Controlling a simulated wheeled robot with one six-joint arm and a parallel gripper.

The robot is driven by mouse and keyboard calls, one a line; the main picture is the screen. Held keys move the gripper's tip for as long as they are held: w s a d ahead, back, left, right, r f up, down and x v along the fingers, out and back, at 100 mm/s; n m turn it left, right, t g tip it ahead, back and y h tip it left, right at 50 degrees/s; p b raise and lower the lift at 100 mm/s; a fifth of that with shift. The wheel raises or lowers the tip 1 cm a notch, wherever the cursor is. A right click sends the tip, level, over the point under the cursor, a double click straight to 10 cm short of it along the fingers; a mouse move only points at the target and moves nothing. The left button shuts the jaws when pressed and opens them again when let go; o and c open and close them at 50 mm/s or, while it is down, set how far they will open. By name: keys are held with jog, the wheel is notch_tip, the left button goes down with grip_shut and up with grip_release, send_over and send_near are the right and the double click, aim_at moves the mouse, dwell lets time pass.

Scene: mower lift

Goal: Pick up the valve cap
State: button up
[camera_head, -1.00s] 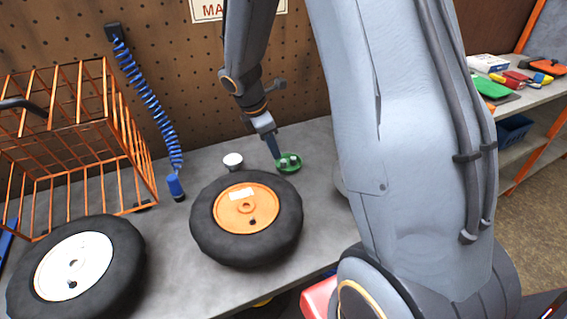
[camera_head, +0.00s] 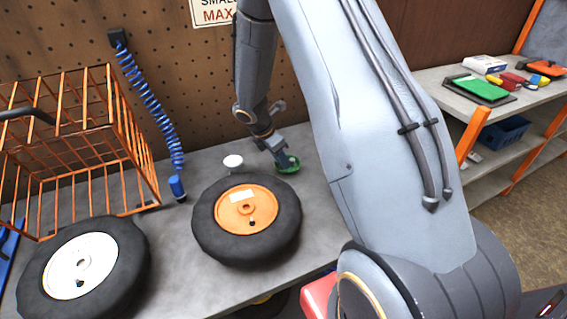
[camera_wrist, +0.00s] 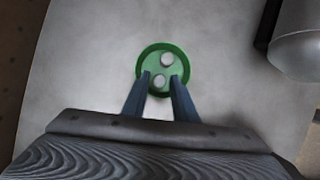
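Two small pale round pieces lie in a green round dish on the grey bench; either could be the valve cap, and I cannot tell which. In the wrist view one piece (camera_wrist: 166,59) is toward the dish's far side and the other (camera_wrist: 158,80) is nearer, between my fingertips. The green dish (camera_wrist: 163,46) also shows in the head view (camera_head: 294,168), partly covered by my gripper (camera_head: 283,165). In the wrist view my gripper (camera_wrist: 161,78) is open, its two blue-grey fingers apart over the near part of the dish.
A tyre with an orange hub (camera_head: 246,218) lies in front of the dish, and one with a white hub (camera_head: 83,266) lies front left. A small white-topped item (camera_head: 232,161) stands left of the dish. An orange wire cage (camera_head: 110,140) and blue coiled hose (camera_head: 150,95) are at left.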

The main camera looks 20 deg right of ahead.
jog(key=shift+f, duration=0.15)
grip_shut()
